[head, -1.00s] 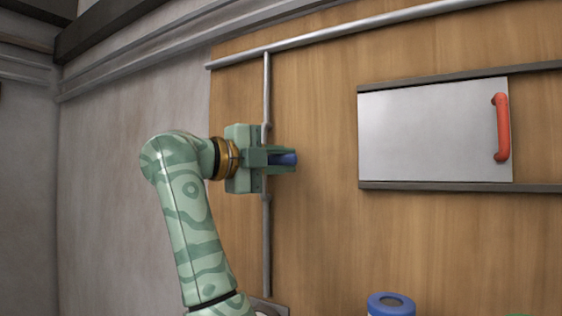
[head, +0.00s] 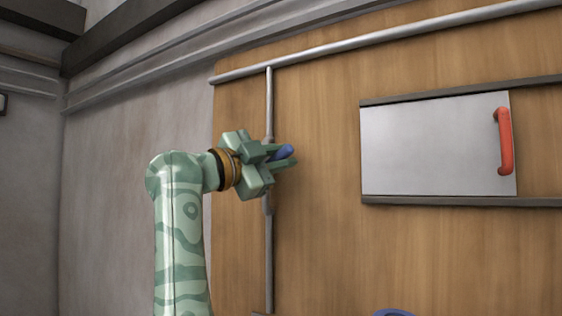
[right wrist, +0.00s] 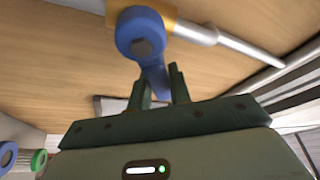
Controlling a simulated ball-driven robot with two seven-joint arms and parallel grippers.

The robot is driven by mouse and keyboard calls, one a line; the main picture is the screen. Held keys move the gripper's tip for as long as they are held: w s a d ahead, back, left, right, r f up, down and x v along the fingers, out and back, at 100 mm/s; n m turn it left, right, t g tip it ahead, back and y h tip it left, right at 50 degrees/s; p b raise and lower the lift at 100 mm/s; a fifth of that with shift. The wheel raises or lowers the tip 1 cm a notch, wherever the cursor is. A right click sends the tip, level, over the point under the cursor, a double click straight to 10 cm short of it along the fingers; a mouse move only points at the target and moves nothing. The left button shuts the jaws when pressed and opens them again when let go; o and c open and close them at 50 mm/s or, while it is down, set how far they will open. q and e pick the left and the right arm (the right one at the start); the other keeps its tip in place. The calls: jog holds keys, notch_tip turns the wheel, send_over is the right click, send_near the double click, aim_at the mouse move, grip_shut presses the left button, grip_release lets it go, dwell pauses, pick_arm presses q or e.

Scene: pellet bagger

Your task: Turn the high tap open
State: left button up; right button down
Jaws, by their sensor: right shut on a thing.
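The high tap has a blue lever handle, seen in the head view (head: 284,152) on a grey vertical pipe against the wooden panel. In the right wrist view its round blue hub (right wrist: 140,33) and lever show, with the lever reaching between the fingers. My right gripper (head: 287,157) is shut on the lever, its jaws tilted so they point up and to the right. It also shows in the right wrist view (right wrist: 159,78). The gripper hides much of the tap in the head view. My left gripper is not in view.
A grey pipe (head: 400,38) runs along the panel's top. A white sliding panel (head: 430,145) with a red handle (head: 504,140) is to the right. A blue rounded thing (head: 394,312) shows at the bottom edge. The wood between is clear.

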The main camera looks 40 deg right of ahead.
jog(key=shift+w, duration=0.1)
dwell(0.4)
jog(key=c, duration=1.3)
grip_release()
jog(key=shift+a, duration=0.1)
jog(key=shift+a+f, duration=0.1)
jog(key=shift+a, duration=0.25)
jog(key=shift+b+v, duration=2.5)
jog(key=shift+v, duration=5.3)
